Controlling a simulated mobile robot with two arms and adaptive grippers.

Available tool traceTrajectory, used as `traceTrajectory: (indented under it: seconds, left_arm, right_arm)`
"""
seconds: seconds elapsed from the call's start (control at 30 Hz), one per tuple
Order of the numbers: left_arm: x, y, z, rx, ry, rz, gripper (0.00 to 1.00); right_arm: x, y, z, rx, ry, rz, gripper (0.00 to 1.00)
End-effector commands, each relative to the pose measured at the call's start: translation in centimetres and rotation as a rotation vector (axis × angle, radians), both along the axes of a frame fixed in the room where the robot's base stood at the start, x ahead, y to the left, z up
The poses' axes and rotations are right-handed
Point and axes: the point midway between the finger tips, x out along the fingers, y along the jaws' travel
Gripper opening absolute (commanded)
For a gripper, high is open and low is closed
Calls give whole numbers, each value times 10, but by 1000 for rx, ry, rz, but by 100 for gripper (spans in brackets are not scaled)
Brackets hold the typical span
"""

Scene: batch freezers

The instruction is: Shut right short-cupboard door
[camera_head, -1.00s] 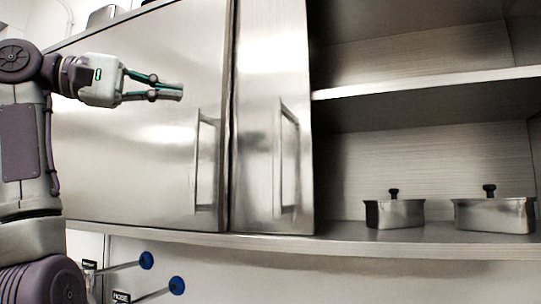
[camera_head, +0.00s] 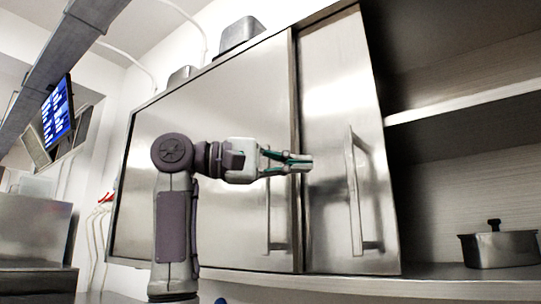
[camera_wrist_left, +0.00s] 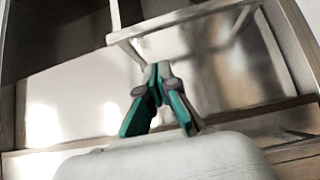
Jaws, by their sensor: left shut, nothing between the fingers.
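The right cupboard door (camera_head: 328,120) is a narrow-looking steel panel with a long vertical handle (camera_head: 354,190). It stands beside the left door (camera_head: 215,110), and the shelves to its right are uncovered. My left gripper (camera_head: 308,163) is shut and empty, in front of the right door's left part and left of its handle. In the left wrist view, its fingertips (camera_wrist_left: 155,78) are together, with a bar-shaped handle (camera_wrist_left: 185,17) just beyond them. I cannot tell whether they touch the door. My right gripper is not in view.
A lidded pot (camera_head: 500,248) stands on the cupboard's lower board at right, below a shelf (camera_head: 465,103). Metal containers (camera_head: 240,36) sit on top of the cupboard. A blue screen (camera_head: 58,115) hangs at left.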

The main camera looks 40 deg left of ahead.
Motion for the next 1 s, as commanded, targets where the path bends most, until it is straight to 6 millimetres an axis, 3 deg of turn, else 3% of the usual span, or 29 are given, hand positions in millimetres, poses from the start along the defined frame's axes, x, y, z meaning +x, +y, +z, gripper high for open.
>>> traceTrajectory:
  seconds: [0.07, 0.3, 0.83, 1.0]
  left_arm:
    - [13, -11, 2, 2, 4, 0, 0]
    - [13, -42, 1, 0, 0, 1, 0]
    - [13, -50, 0, -1, 0, 0, 0]
    - [14, -63, -1, 1, -1, -2, 0]
  right_arm:
    - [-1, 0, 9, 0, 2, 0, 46]
    - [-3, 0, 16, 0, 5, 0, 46]
    - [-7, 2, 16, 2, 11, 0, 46]
    - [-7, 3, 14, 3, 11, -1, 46]
